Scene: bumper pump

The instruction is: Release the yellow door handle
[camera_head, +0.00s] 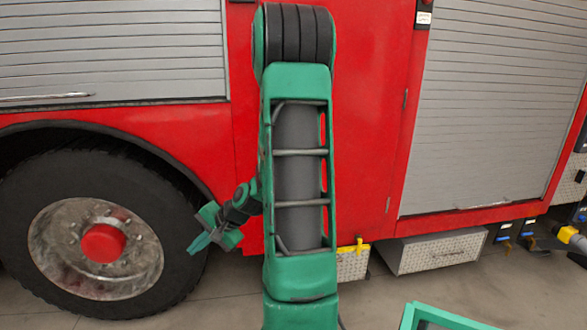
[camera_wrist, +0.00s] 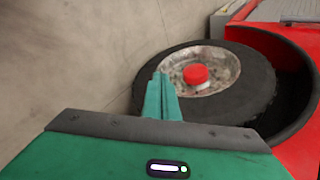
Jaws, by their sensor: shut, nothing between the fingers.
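A yellow handle (camera_head: 353,246) shows in the head view, low on the red truck, just right of my arm's column and above a small metal step box. My arm may hide part of what lies around it. My gripper (camera_head: 199,243) hangs left of the arm, in front of the truck's wheel, well apart from the yellow handle. In the wrist view my gripper's fingers (camera_wrist: 161,92) are together with nothing between them. The yellow handle does not show in the wrist view.
The large wheel (camera_head: 100,240) with a red hub stands beside my gripper; it also shows in the wrist view (camera_wrist: 250,85). Metal step boxes (camera_head: 435,250) sit under the grey shutter (camera_head: 490,110). A green frame (camera_head: 440,317) is at the bottom. Concrete floor (camera_head: 215,308) is open in front.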

